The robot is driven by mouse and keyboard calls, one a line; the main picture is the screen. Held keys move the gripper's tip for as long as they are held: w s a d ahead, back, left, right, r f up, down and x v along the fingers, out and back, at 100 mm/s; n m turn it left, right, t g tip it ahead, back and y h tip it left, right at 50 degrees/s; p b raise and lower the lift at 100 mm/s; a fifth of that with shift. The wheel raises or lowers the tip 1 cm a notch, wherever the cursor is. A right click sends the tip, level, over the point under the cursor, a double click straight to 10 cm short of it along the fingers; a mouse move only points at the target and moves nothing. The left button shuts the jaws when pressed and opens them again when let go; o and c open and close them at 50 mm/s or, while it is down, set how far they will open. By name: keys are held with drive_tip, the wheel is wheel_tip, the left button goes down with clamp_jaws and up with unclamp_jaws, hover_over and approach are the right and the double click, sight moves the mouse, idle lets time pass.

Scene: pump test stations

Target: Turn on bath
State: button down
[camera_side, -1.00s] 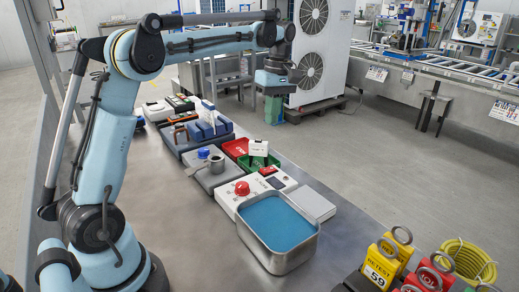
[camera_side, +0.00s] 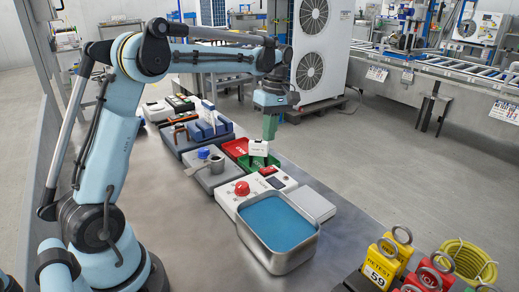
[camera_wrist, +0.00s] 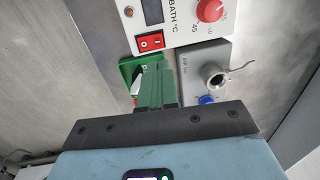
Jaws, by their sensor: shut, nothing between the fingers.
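The bath (camera_side: 292,262) is a metal tank of blue liquid in the side view. Behind it is its white control box (camera_side: 222,194), with a red knob (camera_side: 242,188) and a small red switch (camera_side: 267,171). In the wrist view the box shows the label BATH °C, the knob (camera_wrist: 209,10) and the red rocker switch (camera_wrist: 150,42) marked O and I. I cannot tell which side of the rocker is pressed. My gripper (camera_side: 269,137) has green fingers pointing down, shut and empty. It is above and apart from the box; its fingers (camera_wrist: 158,75) show below the switch in the wrist view.

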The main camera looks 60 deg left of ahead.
sight(265, 170)
drive_tip(key=f, duration=0.3)
drive_tip(key=s+f, duration=0.1)
drive_tip(key=f, duration=0.5)
drive_tip(key=shift+s+f, duration=0.1)
drive_tip(key=shift+s, duration=0.05)
drive_tip(key=shift+f+t, duration=0.2)
drive_tip(key=shift+t, duration=0.1)
drive_tip(key=shift+w+r, duration=0.25)
drive_tip(key=shift+w, duration=0.5)
